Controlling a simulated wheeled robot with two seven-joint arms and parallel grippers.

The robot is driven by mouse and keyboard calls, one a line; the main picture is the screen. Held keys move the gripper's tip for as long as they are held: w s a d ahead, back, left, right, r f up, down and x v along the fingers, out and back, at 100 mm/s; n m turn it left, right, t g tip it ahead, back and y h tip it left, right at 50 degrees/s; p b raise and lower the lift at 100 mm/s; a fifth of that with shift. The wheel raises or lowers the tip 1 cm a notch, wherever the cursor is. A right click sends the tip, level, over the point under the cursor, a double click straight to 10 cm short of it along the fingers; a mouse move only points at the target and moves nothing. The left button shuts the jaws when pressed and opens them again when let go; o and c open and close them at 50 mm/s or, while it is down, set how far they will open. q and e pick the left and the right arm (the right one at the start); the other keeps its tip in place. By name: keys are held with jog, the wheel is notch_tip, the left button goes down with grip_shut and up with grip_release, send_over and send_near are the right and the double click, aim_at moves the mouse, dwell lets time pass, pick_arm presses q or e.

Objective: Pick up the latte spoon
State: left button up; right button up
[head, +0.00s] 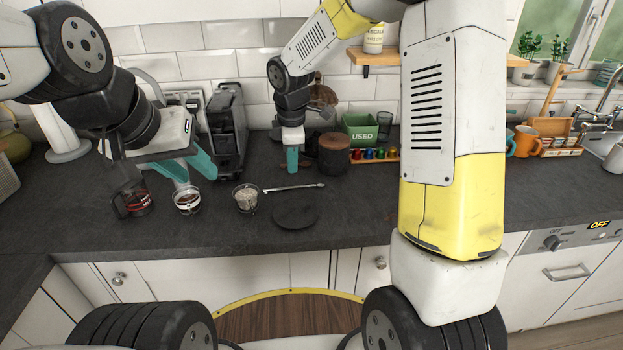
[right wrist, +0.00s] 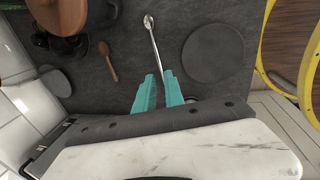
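The latte spoon (head: 294,188) is a long thin metal spoon lying flat on the slate worktop, behind the round dark disc. In the right wrist view, the spoon (right wrist: 155,45) has its bowl at the far end, and its handle runs toward my fingertips. My right gripper (head: 292,170) hangs just behind the spoon in the head view. In its wrist view, the right gripper's teal fingers (right wrist: 159,75) are a small gap apart with nothing held. Whether they are level with the handle is unclear.
A dark disc (head: 296,214) lies in front of the spoon. A wire-framed cup (head: 245,198), the glass (head: 187,202) and a carafe (head: 133,200) stand left. A dark canister (head: 334,156) and green USED box (head: 361,130) stand behind. A wooden spoon (right wrist: 108,62) lies near.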

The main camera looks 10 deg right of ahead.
aim_at(292, 187)
jog(key=shift+x, duration=0.85)
jog(key=x, duration=0.7)
jog(key=shift+r, duration=0.1)
grip_shut()
